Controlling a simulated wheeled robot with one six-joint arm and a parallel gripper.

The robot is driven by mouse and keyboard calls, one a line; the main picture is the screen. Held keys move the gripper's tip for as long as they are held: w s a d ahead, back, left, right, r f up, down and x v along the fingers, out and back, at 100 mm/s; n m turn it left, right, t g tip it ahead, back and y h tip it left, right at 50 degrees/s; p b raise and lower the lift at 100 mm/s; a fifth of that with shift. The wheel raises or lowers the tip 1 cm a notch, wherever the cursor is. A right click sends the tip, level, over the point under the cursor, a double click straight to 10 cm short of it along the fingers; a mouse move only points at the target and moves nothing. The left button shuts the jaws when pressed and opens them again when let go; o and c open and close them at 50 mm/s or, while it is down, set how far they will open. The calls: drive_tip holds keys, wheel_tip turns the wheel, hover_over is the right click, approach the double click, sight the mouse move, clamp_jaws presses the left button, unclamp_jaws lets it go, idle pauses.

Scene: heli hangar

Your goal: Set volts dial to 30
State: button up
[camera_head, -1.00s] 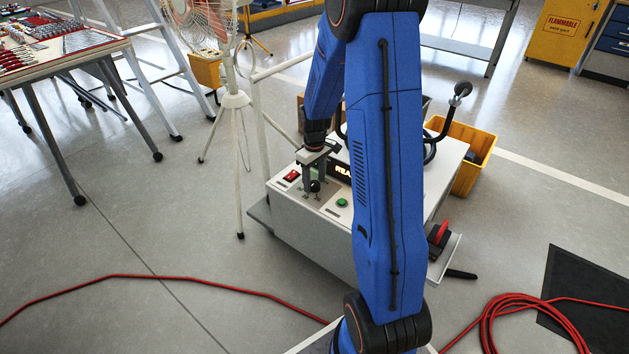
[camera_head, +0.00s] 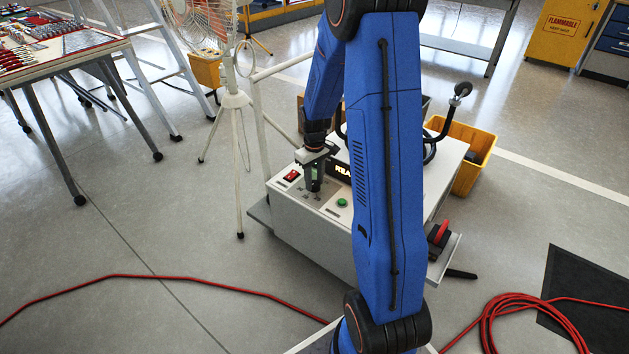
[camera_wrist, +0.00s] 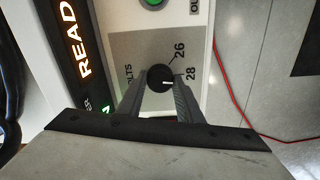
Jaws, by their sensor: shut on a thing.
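The volts dial (camera_wrist: 159,77) is a round black knob with a white pointer mark, on a grey plate (camera_wrist: 129,48) of the white cart's panel. In the wrist view the mark points close to the printed 28. The 26 lies farther up, and part of the VOLTS lettering is covered. No 30 is visible. My gripper (camera_wrist: 160,80) has one finger on each side of the dial and is shut on it. In the head view my gripper (camera_head: 316,178) reaches down onto the panel and hides the dial.
The white cart (camera_head: 310,235) carries a red switch (camera_head: 292,176), a green button (camera_head: 342,202) and a lit READY display (camera_head: 343,170). A fan stand (camera_head: 237,120) is left of it, a yellow bin (camera_head: 470,165) right. Red hose (camera_head: 505,310) lies on the floor.

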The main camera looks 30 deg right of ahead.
sight(315, 183)
drive_tip(key=m, duration=0.8)
drive_tip(key=shift+m, duration=0.3)
idle(0.5)
drive_tip(key=o, duration=1)
drive_tip(key=shift+o, duration=0.2)
drive_tip(key=shift+r, duration=0.1)
wheel_tip(315, 183, up, 17)
drive_tip(key=shift+r, duration=0.15)
